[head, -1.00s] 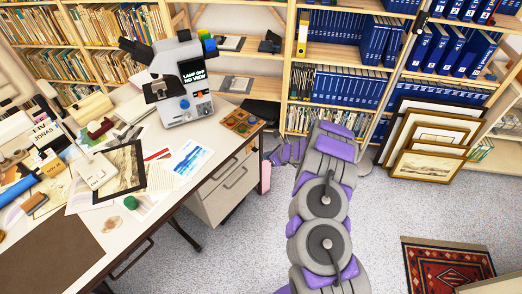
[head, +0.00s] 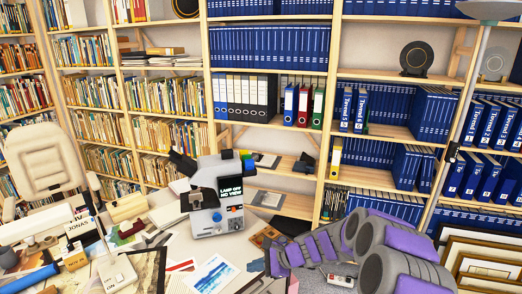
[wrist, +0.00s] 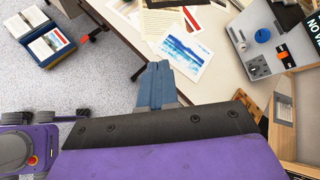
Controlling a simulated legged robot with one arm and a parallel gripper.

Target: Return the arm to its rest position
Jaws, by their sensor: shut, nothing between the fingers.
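My arm (head: 378,245), grey with purple covers, shows at the lower right of the head view, its links bent close to the camera. In the wrist view my gripper (wrist: 157,84) has its blue-grey fingers together, with nothing seen between them. Its purple and black body fills the bottom of that view. The fingers point toward the desk edge, and a blue landscape print (wrist: 186,50) lies on the desk beyond them. I cannot tell whether the fingers touch the desk. In the head view the fingertips cannot be made out.
A desk with a microscope-like device (head: 216,193), papers and a blue print (head: 214,274) stands left of my arm. Bookshelves with blue binders (head: 270,47) line the back. Framed prints (head: 485,255) lean at the right. A blue box (wrist: 42,42) stands on the floor in the wrist view.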

